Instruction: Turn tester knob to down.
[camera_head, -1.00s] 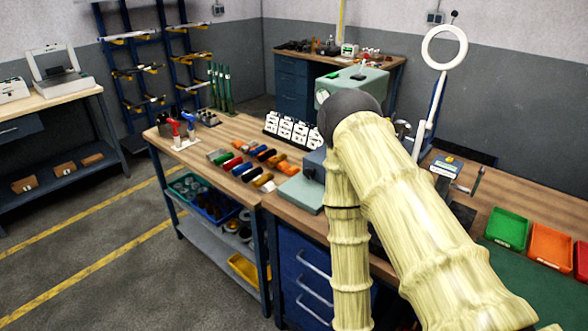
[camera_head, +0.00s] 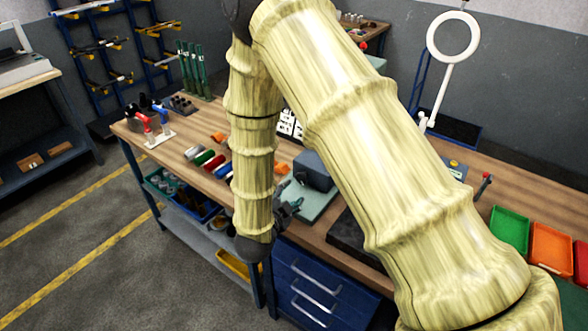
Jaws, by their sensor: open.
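My arm in its pale yellow sleeve fills the middle of the view and hides much of the bench. My gripper (camera_head: 290,208) is small, dark and partly seen beside the lower end of the sleeve, in front of the bench edge; it is open and appears empty. No tester knob can be clearly made out. A small blue-grey box (camera_head: 457,170) with a yellow spot on top stands right of my arm, partly hidden; I cannot tell if it is the tester. A dark grey block (camera_head: 313,171) on a pale green base (camera_head: 318,204) stands just beyond the gripper.
The wooden bench (camera_head: 200,172) carries red and blue handled tools (camera_head: 155,125), several coloured cylinders and, at right, green (camera_head: 510,229) and orange (camera_head: 552,246) bins. A white ring lamp (camera_head: 453,38) rises behind. Blue drawers (camera_head: 318,285) sit below. Floor at left is clear.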

